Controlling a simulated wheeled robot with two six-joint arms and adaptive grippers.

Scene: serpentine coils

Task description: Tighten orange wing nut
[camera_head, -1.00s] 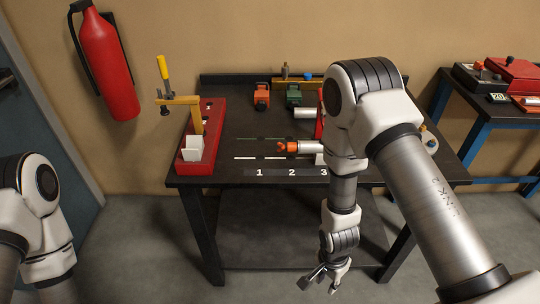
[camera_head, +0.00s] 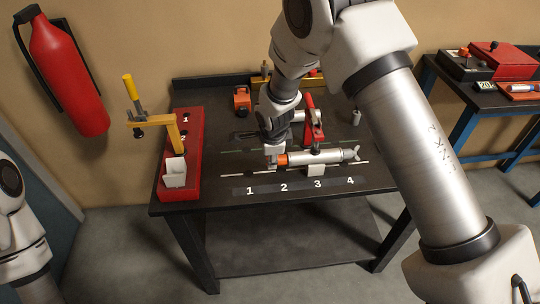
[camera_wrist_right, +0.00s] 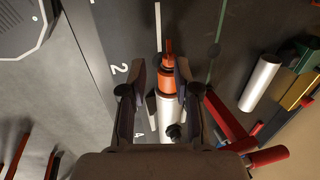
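The orange wing nut (camera_head: 282,160) is on the left end of a silver cylinder (camera_head: 318,158) lying along the table's front, behind the printed numbers. In the right wrist view the orange wing nut (camera_wrist_right: 167,77) points away from me, its wing at the far end. My right gripper (camera_head: 272,162) reaches down at the nut and partly hides it. In the wrist view my right gripper (camera_wrist_right: 162,84) is open, with one finger on each side of the nut's orange body and gaps showing. My left arm shows at the left edge, but its gripper is out of view.
A red clamp handle (camera_head: 311,120) stands just behind the cylinder. A red rack (camera_head: 190,130) with a white box (camera_head: 175,172) and a yellow-handled tool (camera_head: 131,92) is at the table's left. Orange block (camera_head: 242,100) sits at the back. The front strip is clear.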

